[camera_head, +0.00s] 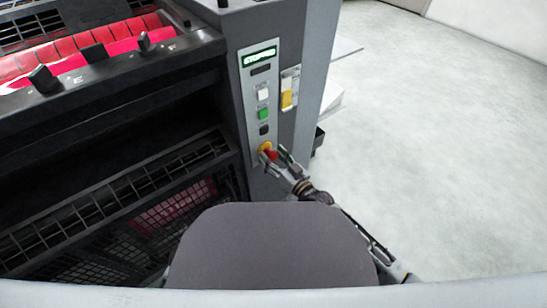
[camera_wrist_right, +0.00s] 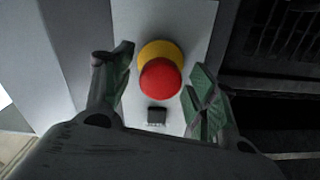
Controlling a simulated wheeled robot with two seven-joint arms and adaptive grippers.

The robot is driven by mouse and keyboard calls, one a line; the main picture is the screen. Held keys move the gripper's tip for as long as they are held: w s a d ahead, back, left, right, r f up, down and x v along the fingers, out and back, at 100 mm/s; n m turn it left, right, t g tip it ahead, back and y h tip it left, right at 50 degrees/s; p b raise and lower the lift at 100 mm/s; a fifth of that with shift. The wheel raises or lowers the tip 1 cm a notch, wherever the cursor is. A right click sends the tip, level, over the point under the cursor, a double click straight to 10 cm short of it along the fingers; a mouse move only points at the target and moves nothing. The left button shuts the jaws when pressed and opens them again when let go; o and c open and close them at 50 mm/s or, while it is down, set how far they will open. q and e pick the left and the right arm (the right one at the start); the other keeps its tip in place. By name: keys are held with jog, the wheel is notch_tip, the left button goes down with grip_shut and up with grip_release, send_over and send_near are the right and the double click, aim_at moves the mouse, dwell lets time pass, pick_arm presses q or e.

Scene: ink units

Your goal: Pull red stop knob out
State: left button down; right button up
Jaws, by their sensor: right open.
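The red stop knob (camera_head: 271,155) sits on a yellow base (camera_head: 265,147) at the bottom of the grey control panel (camera_head: 252,90). In the right wrist view the red knob (camera_wrist_right: 160,79) is in front of its yellow collar (camera_wrist_right: 160,52). My right gripper (camera_head: 273,153) is at the knob. In the right wrist view its open fingers (camera_wrist_right: 163,78) stand on either side of the knob, with gaps visible on both sides. Whether a fingertip touches it cannot be told. My left gripper is not in view.
Above the knob on the panel are a black button (camera_head: 264,130), a green button (camera_head: 263,114), a white button (camera_head: 263,93) and a lit display (camera_head: 259,57). A yellow switch (camera_head: 287,99) is to the right. Pink rollers (camera_head: 90,55) lie at upper left. Pale floor (camera_head: 430,140) is clear at right.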

jog(key=shift+s+d, duration=0.15)
jog(key=shift+s+d, duration=0.3)
jog(key=shift+s, duration=0.1)
jog(key=v, duration=1)
jog(key=shift+s+d, duration=0.15)
jog(key=shift+s, duration=0.1)
dwell(0.5)
